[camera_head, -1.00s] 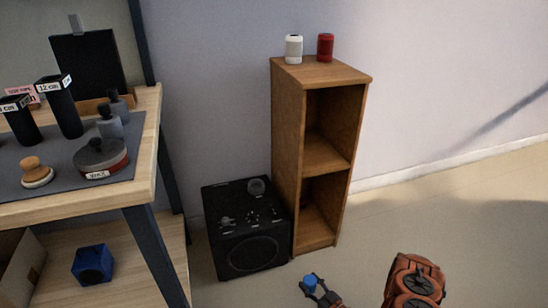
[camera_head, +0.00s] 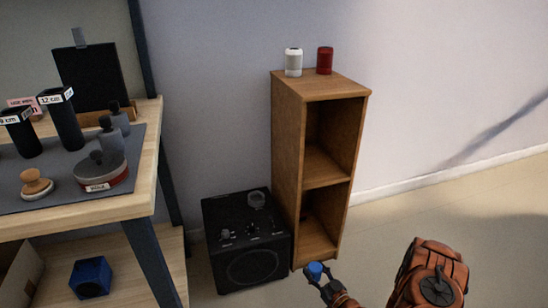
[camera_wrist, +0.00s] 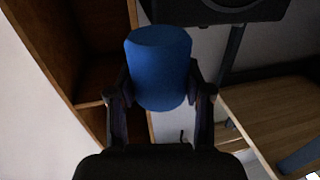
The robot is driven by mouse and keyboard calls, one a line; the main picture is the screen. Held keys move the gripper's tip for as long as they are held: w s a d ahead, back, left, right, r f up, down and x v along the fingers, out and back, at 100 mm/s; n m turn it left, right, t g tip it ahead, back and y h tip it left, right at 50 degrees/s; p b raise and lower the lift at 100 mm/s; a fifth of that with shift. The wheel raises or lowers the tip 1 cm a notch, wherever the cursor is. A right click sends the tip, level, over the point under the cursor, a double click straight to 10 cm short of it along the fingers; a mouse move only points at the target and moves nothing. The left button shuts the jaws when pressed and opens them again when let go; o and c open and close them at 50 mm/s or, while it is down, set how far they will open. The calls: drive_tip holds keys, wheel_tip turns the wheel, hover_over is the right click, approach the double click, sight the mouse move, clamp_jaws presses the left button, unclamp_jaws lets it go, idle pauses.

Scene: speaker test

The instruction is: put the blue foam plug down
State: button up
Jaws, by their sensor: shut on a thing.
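The blue foam plug (camera_wrist: 158,68) is a blue cylinder held between the two fingers of my gripper (camera_wrist: 160,98) in the wrist view. In the head view the plug (camera_head: 315,271) shows at the tip of my gripper (camera_head: 322,281), at the bottom of the picture. My gripper is shut on the plug and holds it in the air. It appears in front of the foot of the wooden shelf unit (camera_head: 287,180), near the black speaker (camera_head: 222,268). How far the plug is from either cannot be told.
A white can (camera_head: 293,62) and a red can (camera_head: 325,60) stand on the shelf unit. At left is a workbench (camera_head: 80,224) with black tubes (camera_head: 62,120), a round tin (camera_head: 103,173) and a wooden knob (camera_head: 36,184). A blue box (camera_head: 90,278) sits on its lower shelf. Floor at right is clear.

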drive_tip(key=w+d+r+m+t+h, duration=0.1)
drive_tip(key=w+r+m+h, duration=0.3)
drive_tip(key=r, duration=1.1)
drive_tip(key=w+d+r+t+h, duration=0.15)
drive_tip(key=w+r, duration=0.45)
drive_tip(key=r, duration=0.8)
drive_tip(key=w+d+r+m+h, duration=0.2)
drive_tip(key=w+r+h, duration=0.25)
drive_tip(key=r, duration=1.05)
wheel_tip(320, 180, up, 36)
drive_tip(key=y+p, duration=0.1)
drive_tip(key=p, duration=3.6)
drive_tip(key=shift+a+r, duration=0.15)
drive_tip(key=shift+a, duration=0.1)
